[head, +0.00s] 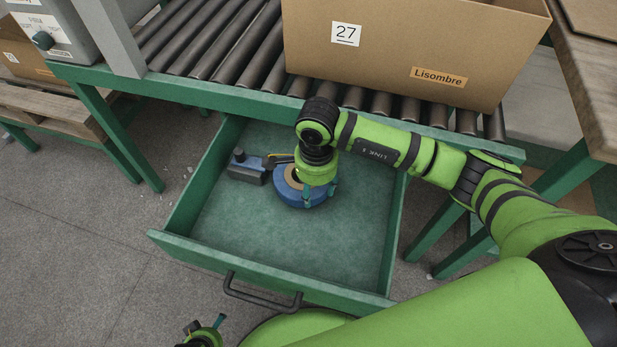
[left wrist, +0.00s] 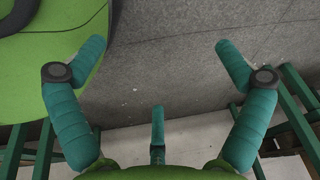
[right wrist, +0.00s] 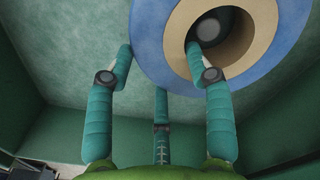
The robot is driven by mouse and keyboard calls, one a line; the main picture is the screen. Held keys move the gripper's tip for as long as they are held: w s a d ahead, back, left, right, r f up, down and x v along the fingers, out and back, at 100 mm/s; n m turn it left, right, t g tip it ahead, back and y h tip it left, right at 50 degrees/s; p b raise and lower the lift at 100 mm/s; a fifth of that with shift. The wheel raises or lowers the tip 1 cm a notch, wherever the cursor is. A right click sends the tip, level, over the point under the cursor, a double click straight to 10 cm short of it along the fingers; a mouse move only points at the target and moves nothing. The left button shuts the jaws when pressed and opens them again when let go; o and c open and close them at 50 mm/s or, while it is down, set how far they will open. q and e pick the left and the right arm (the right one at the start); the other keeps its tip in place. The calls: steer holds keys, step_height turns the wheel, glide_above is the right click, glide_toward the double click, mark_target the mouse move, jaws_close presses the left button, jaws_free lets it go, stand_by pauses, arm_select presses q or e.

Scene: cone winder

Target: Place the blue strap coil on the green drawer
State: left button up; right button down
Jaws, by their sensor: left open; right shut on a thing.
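The blue strap coil (head: 289,189) is a blue ring with a tan core, inside the open green drawer (head: 240,259) toward its back. My right gripper (head: 319,190) is shut on the coil from above. In the right wrist view, my right gripper (right wrist: 159,53) has one finger inside the core hole and another at the outer side of the coil (right wrist: 166,62). I cannot tell whether the coil rests on the drawer floor. My left gripper (left wrist: 158,48) is open and empty over the grey floor; part of it shows at the head view's bottom edge (head: 205,335).
A dark blue-grey tool (head: 246,168) lies left of the coil in the drawer. A roller conveyor (head: 215,45) above carries a cardboard box (head: 400,50) marked 27. A black handle (head: 262,295) is on the drawer front.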

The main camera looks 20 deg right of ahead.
steer(key=shift+s+a+f+b, duration=0.1)
steer(key=shift+a+f+b, duration=0.05)
steer(key=shift+f+b, duration=0.4)
steer(key=shift+d+f, duration=0.25)
steer(key=shift+a, duration=0.1)
steer(key=shift+c, duration=2.3)
jaws_free()
steer(key=shift+f, duration=0.1)
step_height(320, 180, up, 12)
steer(key=p, duration=0.1)
